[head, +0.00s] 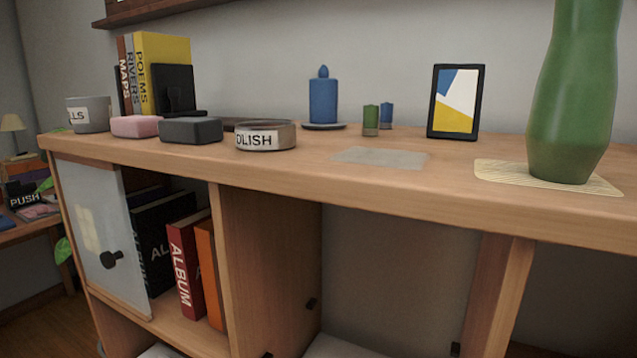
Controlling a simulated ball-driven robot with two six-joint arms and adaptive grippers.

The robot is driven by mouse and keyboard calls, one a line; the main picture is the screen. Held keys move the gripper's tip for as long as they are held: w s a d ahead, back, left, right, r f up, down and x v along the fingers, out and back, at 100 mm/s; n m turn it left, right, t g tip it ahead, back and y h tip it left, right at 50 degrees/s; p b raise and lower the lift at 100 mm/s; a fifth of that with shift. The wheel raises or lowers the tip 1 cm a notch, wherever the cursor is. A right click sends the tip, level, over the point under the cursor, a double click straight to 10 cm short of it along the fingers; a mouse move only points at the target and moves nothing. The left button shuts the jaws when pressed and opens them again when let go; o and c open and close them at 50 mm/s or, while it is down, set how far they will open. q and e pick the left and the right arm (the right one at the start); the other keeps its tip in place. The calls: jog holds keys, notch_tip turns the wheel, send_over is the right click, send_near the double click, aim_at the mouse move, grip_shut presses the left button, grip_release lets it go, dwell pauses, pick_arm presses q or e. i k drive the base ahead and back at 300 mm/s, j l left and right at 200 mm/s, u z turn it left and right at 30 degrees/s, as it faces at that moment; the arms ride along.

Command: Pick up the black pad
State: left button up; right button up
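The black pad (190,131) is a dark, rounded block lying flat on the wooden sideboard top (330,180), towards the left and near the front edge. A similar pink pad (136,126) lies just to its left. A round tin (266,136) with a label ending in "OLISH" stands just to its right. A black bookend (175,88) and upright books (163,65) stand behind it. Neither of my grippers is in view.
A grey labelled cup (89,114), a blue candle (323,100) on a dish, a picture frame (456,102) and a green vase (572,95) on a woven mat (488,172) stand on the top. A flat grey sheet (380,158) lies mid-top. Below are albums (185,268) and a sliding panel (100,235).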

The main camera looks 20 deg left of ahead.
aim_at(198, 131)
jog(key=u, duration=1.25)
